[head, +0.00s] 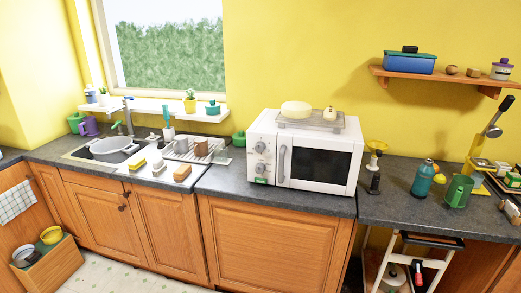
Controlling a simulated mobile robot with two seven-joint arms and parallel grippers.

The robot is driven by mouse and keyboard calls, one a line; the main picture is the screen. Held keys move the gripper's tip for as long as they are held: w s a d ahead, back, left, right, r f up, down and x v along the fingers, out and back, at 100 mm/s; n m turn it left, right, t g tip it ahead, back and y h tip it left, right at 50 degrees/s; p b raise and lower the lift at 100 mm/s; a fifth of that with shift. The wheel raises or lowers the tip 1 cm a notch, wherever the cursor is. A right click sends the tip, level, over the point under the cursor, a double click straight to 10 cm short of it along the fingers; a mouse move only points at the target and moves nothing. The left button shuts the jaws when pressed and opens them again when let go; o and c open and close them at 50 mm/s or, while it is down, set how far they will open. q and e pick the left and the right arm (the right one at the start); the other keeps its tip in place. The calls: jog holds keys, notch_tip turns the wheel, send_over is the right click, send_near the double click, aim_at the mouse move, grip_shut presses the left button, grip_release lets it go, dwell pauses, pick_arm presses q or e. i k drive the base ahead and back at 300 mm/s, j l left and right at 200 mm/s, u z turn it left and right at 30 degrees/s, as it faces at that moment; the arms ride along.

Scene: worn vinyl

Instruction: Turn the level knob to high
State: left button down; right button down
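A white microwave (325,138) stands on the dark countertop near the middle of the head view. Its front has a control strip on the left with an upper grey knob (260,147) and a lower grey knob (260,168). Their markings are too small to read, so I cannot tell which is the level knob or where either points. A small green patch (261,181) shows below the knobs. The dark-windowed door (318,167) looks shut, with a grey vertical handle (282,163) at its left edge. Neither of my grippers is in view.
A grey rack (311,123) with a pale yellow oval item (296,109) sits on the microwave. A sink with a pot (114,150) and a dish rack (198,150) are left. A blue-green bottle (423,178) and green mug (458,191) stand right.

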aim_at(259, 168)
jog(key=i+j, duration=0.25)
jog(key=j, duration=0.2)
jog(key=i+j, duration=0.55)
jog(key=j, duration=0.3)
